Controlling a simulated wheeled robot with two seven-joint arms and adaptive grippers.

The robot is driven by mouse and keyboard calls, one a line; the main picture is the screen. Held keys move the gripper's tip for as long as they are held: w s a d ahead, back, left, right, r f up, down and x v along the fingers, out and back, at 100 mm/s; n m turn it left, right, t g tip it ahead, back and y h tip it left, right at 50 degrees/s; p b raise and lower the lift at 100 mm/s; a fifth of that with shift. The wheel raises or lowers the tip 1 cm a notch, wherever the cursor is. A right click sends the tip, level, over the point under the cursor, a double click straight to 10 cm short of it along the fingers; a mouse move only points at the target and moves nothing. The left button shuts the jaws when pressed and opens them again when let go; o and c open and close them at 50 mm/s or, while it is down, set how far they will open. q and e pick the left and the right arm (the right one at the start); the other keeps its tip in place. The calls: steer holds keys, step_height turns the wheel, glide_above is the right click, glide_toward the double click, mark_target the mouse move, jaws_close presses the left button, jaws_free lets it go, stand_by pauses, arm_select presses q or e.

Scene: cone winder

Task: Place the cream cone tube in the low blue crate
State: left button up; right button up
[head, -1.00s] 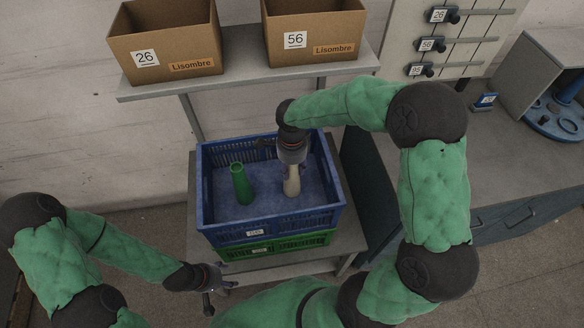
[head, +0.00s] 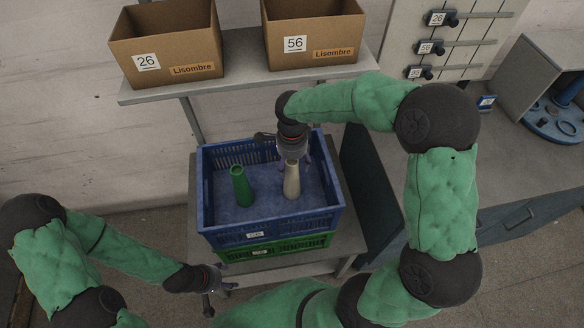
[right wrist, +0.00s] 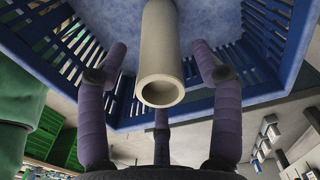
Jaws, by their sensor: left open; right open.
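The cream cone tube (head: 291,181) stands upright inside the low blue crate (head: 272,232), right of its middle. In the right wrist view the tube's open top end (right wrist: 161,88) points toward the camera. My right gripper (head: 293,157) is above and around the upper part of the tube. In the right wrist view its fingers (right wrist: 160,80) are spread apart, with clear gaps to the tube. My left gripper (head: 218,285) is empty and open, low in front of the crates, away from the tube.
A green cone tube (head: 241,186) stands in the blue crate, left of the cream one. The blue crate sits on a green crate (head: 290,245). Cardboard boxes marked 26 (head: 165,48) and 56 (head: 312,38) stand on a shelf (head: 250,75) behind. A grey counter lies to the right.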

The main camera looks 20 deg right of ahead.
step_height(320, 180, up, 8)
steer(key=shift+r+p, duration=0.25)
steer(key=shift+p, duration=0.4)
steer(key=shift+r, duration=0.1)
